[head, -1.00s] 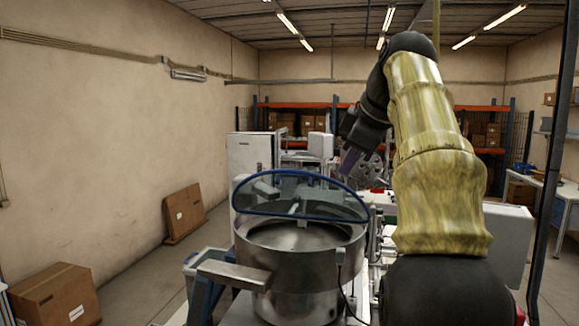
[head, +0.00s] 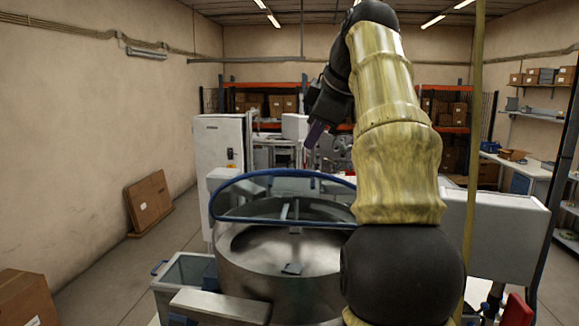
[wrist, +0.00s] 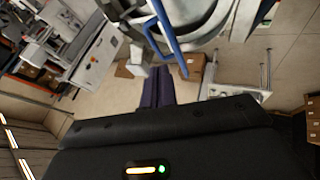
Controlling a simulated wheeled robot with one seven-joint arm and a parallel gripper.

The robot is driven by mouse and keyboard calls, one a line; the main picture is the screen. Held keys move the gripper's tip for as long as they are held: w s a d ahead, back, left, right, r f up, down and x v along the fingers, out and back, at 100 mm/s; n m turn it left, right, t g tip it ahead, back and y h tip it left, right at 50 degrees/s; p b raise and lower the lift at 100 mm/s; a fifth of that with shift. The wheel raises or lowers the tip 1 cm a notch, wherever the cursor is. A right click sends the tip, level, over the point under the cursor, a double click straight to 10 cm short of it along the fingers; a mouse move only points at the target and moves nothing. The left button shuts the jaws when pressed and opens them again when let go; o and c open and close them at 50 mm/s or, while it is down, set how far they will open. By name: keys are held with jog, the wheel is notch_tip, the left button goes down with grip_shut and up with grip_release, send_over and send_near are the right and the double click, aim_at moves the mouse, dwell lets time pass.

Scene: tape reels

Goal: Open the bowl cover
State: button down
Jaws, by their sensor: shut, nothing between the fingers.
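The bowl cover (head: 285,180) is a clear sheet with a blue rim, arched at the back and straight along the front. It sits over the rear part of a round metal bowl (head: 245,285), whose front part is uncovered. My gripper (head: 313,138) is above and behind the cover's rim in the head view, apart from it and pointing down. In the wrist view the dark fingers (wrist: 155,88) are together and empty. The cover's blue rim (wrist: 166,30) shows just beyond the fingertips there. My arm hides the right side of the cover and bowl.
A metal chute (head: 220,305) juts out at the bowl's front left, beside a grey bin (head: 185,275). A white cabinet (head: 220,150) stands behind at left.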

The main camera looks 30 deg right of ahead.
aim_at(299, 185)
jog(key=x, duration=0.9)
jog(key=shift+s+a+b, duration=0.1)
jog(key=shift+a+b, duration=0.1)
jog(key=shift+b, duration=0.1)
jog(key=shift+a+f, duration=0.1)
jog(key=shift+f, duration=0.2)
jog(key=shift+d, duration=0.2)
jog(key=shift+s+d+r, duration=0.1)
jog(key=shift+r, duration=0.05)
